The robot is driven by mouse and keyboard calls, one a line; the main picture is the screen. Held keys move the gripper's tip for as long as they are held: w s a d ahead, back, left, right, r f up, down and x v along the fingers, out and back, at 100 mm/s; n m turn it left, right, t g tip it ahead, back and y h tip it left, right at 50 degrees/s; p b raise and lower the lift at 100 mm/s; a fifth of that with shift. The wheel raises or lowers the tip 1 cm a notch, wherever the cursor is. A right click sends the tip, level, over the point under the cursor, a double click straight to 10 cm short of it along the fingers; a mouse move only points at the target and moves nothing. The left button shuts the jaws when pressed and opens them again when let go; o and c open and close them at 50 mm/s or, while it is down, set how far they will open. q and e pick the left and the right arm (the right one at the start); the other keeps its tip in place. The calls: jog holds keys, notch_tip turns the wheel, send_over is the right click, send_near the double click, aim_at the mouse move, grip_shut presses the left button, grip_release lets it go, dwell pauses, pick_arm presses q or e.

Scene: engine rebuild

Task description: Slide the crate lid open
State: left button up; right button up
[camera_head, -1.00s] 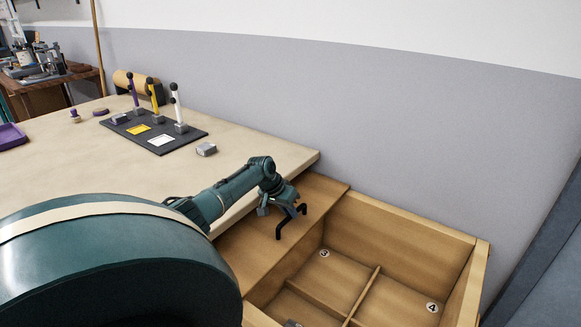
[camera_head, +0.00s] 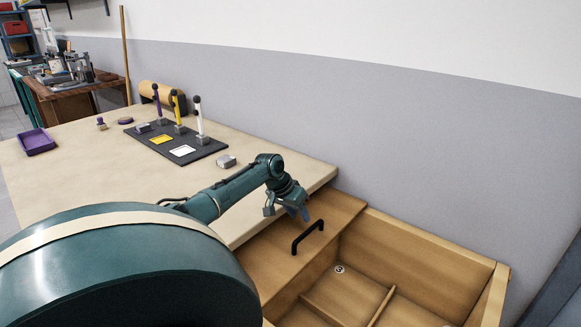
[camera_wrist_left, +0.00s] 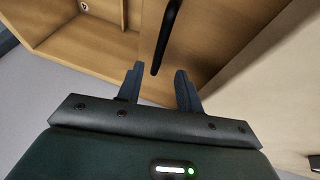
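The wooden crate (camera_head: 488,292) stands beside the workbench, and its right part is uncovered, showing compartments inside. The flat wooden lid (camera_head: 334,212) lies over the side by the bench. A black bar handle (camera_head: 308,236) stands up on the lid near its open-side edge; it also shows in the left wrist view (camera_wrist_left: 165,38). My left gripper (camera_head: 289,212) is just behind the handle, apart from it. In the left wrist view its fingers (camera_wrist_left: 158,86) are spread with nothing held, and the handle's end shows beyond the gap. My right gripper is not in view.
The workbench (camera_head: 90,175) borders the lid. A plain wall rises behind the crate.

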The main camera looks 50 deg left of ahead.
pick_arm(q)
jog(key=v, duration=0.6)
jog(key=shift+r, duration=0.15)
jog(key=shift+s, duration=0.15)
